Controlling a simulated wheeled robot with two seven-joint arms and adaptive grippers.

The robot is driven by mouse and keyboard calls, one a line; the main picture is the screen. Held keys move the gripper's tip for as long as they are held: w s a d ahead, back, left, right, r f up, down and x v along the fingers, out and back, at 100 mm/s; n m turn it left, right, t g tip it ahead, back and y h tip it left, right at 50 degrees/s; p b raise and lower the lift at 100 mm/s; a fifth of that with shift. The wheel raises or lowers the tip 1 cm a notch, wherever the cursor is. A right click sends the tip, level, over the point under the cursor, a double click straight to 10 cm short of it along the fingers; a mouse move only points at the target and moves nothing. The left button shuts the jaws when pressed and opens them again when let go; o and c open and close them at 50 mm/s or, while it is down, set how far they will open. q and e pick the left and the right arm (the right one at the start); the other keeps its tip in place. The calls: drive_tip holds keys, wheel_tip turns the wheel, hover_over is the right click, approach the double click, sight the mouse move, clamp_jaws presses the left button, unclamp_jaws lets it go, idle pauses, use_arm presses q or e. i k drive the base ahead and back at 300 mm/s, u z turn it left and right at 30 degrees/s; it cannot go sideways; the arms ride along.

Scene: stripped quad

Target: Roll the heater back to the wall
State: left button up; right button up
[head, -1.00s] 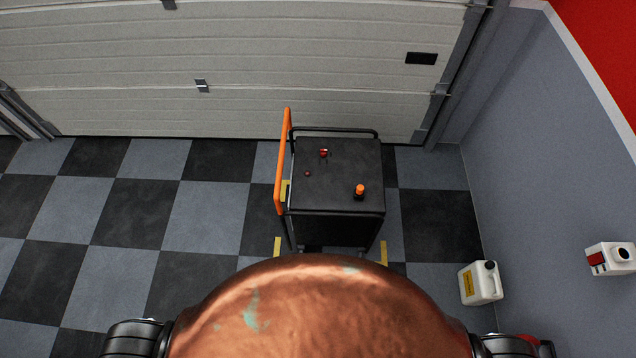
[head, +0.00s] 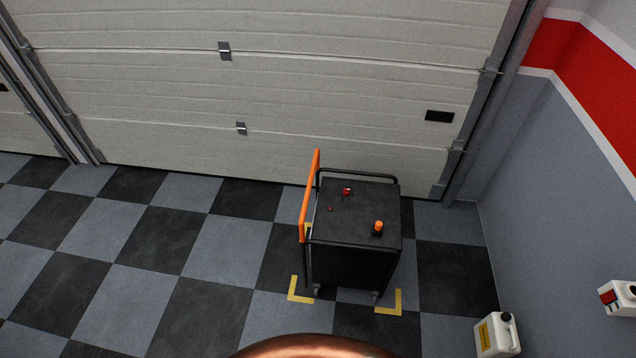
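The heater looks to be the black wheeled cart (head: 352,262) in the head view, right of centre, standing upright on the floor. It has an orange push bar (head: 309,196) on its left side, an orange-topped knob (head: 378,228) and small red parts on its top. It stands close to the garage door (head: 250,90), within yellow corner marks (head: 300,291) on the floor. Neither of my grippers is in view, so I cannot see whether they are open or shut.
A white jug (head: 497,335) stands by the right wall, below a white and red wall box (head: 617,298). The checkered floor left of the cart is clear. A copper-coloured rounded surface, probably mine, shows at the bottom edge.

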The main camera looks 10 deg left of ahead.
sight(347, 249)
drive_tip(key=z, duration=0.75)
drive_tip(key=i, duration=1.3)
drive_tip(key=u, duration=0.25)
